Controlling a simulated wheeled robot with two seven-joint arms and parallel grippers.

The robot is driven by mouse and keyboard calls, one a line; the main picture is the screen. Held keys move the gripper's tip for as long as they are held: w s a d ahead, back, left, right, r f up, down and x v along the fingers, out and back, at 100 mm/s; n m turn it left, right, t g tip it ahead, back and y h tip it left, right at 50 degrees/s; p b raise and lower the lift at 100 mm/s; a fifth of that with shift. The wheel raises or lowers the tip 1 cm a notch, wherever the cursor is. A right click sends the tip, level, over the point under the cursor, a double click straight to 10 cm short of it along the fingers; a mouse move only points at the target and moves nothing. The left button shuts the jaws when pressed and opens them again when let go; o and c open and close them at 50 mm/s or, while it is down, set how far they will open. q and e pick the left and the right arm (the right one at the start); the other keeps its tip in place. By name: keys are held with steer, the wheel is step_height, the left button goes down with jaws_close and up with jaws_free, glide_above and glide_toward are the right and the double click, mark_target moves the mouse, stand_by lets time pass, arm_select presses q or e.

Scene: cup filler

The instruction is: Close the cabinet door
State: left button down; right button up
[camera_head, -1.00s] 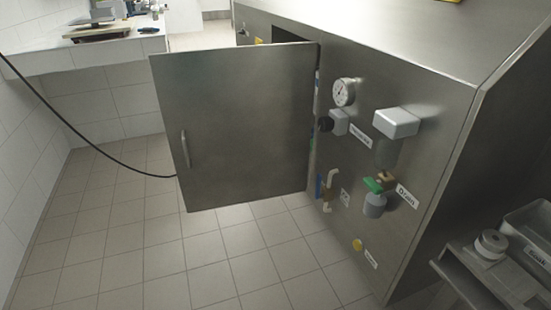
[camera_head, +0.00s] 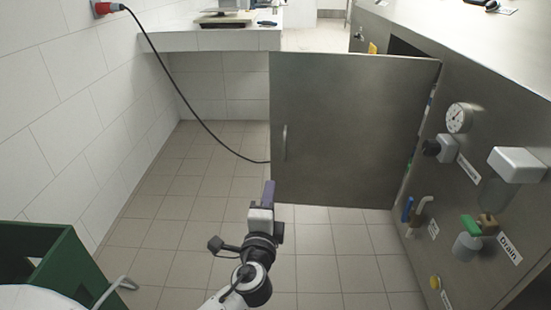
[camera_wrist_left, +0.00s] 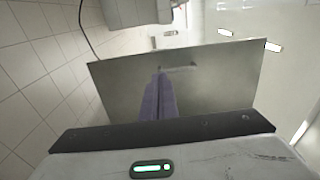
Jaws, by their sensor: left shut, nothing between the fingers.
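The cabinet door (camera_head: 350,130) is a flat grey metal panel. It stands wide open, hinged on its right edge to the steel cabinet (camera_head: 470,85). A small vertical handle (camera_head: 285,142) is near its left edge. My left gripper (camera_head: 268,190) is shut and empty, in front of and below the handle, its purple fingers pointing toward the door. In the left wrist view the shut fingers (camera_wrist_left: 159,95) overlap the door (camera_wrist_left: 215,80), with the handle (camera_wrist_left: 180,67) just beyond the tips. I cannot tell whether they touch the door. My right gripper is not in view.
The cabinet front carries a gauge (camera_head: 460,118), valves (camera_head: 470,235) and a grey box (camera_head: 516,165) right of the door. A black cable (camera_head: 190,108) hangs across the left. A green bin (camera_head: 45,262) stands at lower left. The tiled floor (camera_head: 340,255) is clear.

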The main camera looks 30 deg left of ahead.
mark_target(276, 152)
arm_select(q)
steer(key=b+x, duration=0.1)
steer(key=x, duration=1.2)
steer(key=shift+w+a, duration=0.2)
steer(key=shift+w, duration=0.1)
steer(key=shift+w+a, duration=0.1)
